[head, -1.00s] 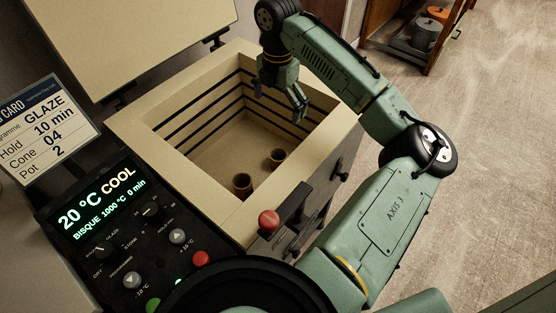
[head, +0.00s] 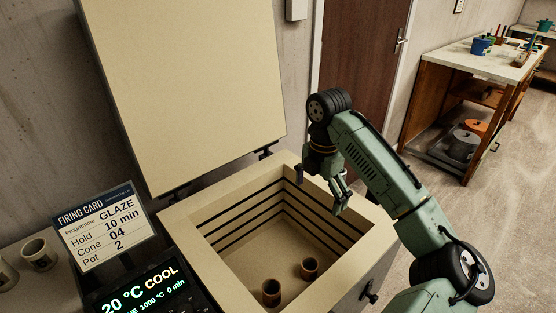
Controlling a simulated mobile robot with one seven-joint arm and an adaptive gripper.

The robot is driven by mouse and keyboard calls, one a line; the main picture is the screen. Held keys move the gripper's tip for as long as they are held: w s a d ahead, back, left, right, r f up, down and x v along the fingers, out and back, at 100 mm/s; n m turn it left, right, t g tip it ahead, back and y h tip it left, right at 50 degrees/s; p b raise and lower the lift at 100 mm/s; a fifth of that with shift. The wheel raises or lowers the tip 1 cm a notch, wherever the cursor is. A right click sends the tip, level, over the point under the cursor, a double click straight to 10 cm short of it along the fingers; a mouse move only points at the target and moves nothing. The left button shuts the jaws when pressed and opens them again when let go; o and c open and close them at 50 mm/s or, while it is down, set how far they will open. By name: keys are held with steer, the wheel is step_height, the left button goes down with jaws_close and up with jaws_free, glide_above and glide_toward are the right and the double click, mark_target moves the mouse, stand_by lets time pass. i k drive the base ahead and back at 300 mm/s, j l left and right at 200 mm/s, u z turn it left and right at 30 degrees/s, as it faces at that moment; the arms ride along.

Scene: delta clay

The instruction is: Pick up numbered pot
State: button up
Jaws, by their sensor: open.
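Two small brown pots stand upright on the kiln floor in the head view, one nearer the front (head: 271,291) and one to its right and farther back (head: 310,268). No number can be read on either. Two paler pots stand at the left edge, one beside the firing card (head: 39,254) and one cut by the frame (head: 6,275). The firing card (head: 99,228) reads Glaze, 10 min, Cone 04, Pot 2. My gripper (head: 322,191) is open and empty, above the right back part of the kiln opening, apart from all the pots.
The kiln (head: 190,234) is open, its lid (head: 185,90) raised behind it. Its display (head: 140,290) reads 20 °C COOL. A workbench (head: 487,62) with colored pots stands at the back right, beyond clear floor. A closed door (head: 362,60) is behind my arm.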

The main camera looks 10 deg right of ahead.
mark_target(309, 265)
steer(key=k+l, duration=0.15)
steer(key=l, duration=0.25)
steer(key=k+l, duration=0.2)
steer(key=l, duration=0.15)
steer(key=k+l, duration=0.15)
steer(key=l, duration=0.25)
steer(key=k+l, duration=0.15)
steer(key=l, duration=0.2)
steer(key=k+l, duration=0.2)
steer(key=l, duration=0.2)
